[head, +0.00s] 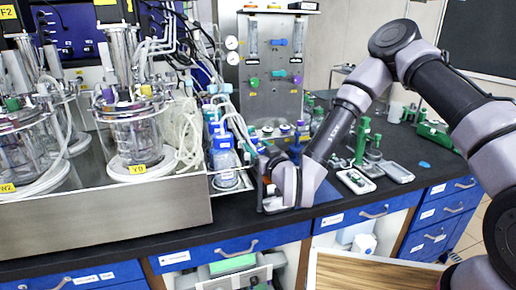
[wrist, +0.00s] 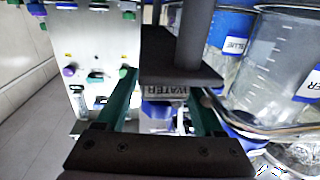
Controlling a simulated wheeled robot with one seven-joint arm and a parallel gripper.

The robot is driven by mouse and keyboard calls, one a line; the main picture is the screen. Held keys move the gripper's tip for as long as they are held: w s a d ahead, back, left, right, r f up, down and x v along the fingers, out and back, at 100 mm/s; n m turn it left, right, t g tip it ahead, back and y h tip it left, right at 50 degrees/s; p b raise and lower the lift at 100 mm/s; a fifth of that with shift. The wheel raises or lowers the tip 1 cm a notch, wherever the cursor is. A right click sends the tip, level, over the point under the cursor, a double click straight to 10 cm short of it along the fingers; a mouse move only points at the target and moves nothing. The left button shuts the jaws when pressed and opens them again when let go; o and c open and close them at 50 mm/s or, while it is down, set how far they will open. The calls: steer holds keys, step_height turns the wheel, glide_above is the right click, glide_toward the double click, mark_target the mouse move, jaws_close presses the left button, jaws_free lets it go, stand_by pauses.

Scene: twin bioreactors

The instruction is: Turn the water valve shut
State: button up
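In the head view my gripper (head: 268,180) is low over the bench, right of the glass bottles, with its fingers mostly hidden by the arm. In the wrist view my gripper (wrist: 160,102) has its two green fingers apart. A label reading WATER (wrist: 168,89), seen upside down, shows between them. A dark block (wrist: 180,72) with an upright part lies just above the label and covers part of the view. I cannot tell whether it is the valve's handle. The valve itself cannot be clearly made out in the head view, and no contact with the fingers is clear.
A metal panel with coloured knobs (head: 270,70) stands behind. A bioreactor vessel (head: 135,135) is on the left.

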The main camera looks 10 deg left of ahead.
steer(key=v, duration=1.1)
steer(key=shift+w, duration=0.1)
